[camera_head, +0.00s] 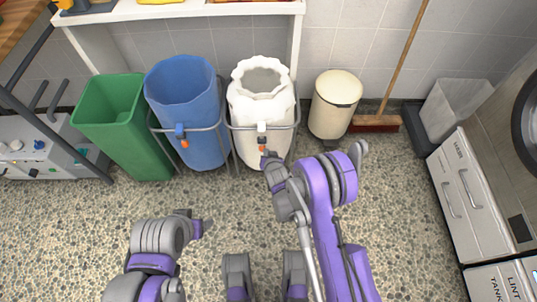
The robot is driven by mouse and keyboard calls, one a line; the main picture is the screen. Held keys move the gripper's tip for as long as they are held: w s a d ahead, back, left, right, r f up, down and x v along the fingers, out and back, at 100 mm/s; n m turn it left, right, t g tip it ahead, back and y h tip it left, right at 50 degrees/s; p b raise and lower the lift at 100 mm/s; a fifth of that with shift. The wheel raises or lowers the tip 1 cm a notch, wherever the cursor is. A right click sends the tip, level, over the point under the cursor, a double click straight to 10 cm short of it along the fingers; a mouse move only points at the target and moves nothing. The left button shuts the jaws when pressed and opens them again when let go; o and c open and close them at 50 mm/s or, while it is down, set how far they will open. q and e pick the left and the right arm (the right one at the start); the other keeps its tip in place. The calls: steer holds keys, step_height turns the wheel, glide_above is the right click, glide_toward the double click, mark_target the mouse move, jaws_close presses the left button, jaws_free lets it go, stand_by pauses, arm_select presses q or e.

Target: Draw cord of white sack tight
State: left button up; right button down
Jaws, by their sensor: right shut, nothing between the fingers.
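The white sack (261,108) stands in a grey wire frame below the counter, its scalloped mouth open at the top. A pale toggle with an orange part (262,136) hangs on its front, at the height of the frame's ring. My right gripper (268,160) is shut and empty, just below the toggle in the picture. I cannot tell if it touches the sack. My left gripper (200,226) is low in the picture, away from the sack; its fingers are not clear.
A blue sack (186,110) with its own toggle stands left of the white one, and a green bin (124,127) further left. A cream bin (334,104) stands right, then a broom (376,122). White cabinets (467,195) line the right. The speckled floor in front is clear.

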mark_target(262, 148)
arm_select(q)
steer(key=shift+w+f+b, duration=0.1)
steer(key=shift+f+b, duration=0.35)
steer(key=shift+f, duration=0.2)
arm_select(e)
steer(key=x, duration=0.5)
steer(key=shift+w+f, duration=0.15)
